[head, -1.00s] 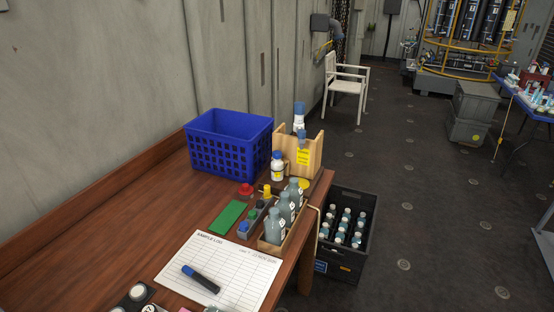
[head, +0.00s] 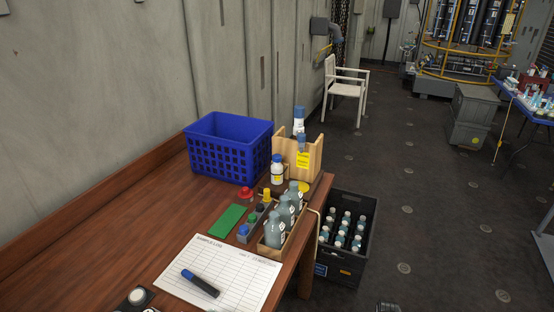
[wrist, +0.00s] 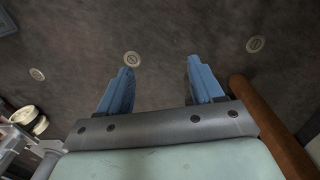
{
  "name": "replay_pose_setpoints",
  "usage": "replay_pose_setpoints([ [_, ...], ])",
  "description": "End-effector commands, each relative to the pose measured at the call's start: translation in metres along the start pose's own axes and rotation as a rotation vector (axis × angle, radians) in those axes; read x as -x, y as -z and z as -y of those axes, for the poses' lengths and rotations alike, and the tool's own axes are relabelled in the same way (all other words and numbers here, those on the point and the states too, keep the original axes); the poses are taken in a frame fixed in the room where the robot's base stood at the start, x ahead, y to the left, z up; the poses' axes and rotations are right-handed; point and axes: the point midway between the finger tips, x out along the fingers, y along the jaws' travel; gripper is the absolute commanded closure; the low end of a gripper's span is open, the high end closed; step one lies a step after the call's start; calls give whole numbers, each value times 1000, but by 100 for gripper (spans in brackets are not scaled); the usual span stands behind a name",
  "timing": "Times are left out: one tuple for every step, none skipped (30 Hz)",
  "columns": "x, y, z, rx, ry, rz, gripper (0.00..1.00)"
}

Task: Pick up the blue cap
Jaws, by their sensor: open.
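The blue cap (head: 243,231) is small and round. A blue-capped marker (head: 200,283) lies on the sample log sheet (head: 218,262). In the wrist view my gripper (wrist: 160,74) has its two blue fingers wide apart with nothing between them. Bare floor shows beyond them, and the cap is not in that view.
Several grey bottles (head: 285,212) stand in a wooden tray close to the cap's right. A black crate (head: 342,268) stands on the floor.

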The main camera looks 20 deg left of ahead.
Motion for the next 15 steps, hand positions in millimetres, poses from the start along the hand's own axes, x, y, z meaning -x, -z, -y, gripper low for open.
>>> replay_pose_setpoints([
  [11,23,8,4,3,-41,34],
  [18,35,12,5,6,-65,34],
  [28,50,18,6,9,-97,34],
  [36,62,22,7,12,-121,34],
  [43,72,27,9,15,-143,34],
  [54,87,33,11,19,-175,34],
  [63,98,38,12,23,-199,34],
  [72,108,43,13,27,-222,34],
  [84,122,50,14,32,-253,34],
  [93,132,55,16,37,-277,34],
  [103,142,60,17,41,-300,34],
  [116,155,67,19,48,-330,34],
  [126,165,73,20,53,-354,34],
  [136,174,78,21,59,-377,34],
  [151,186,86,23,66,-407,34],
])
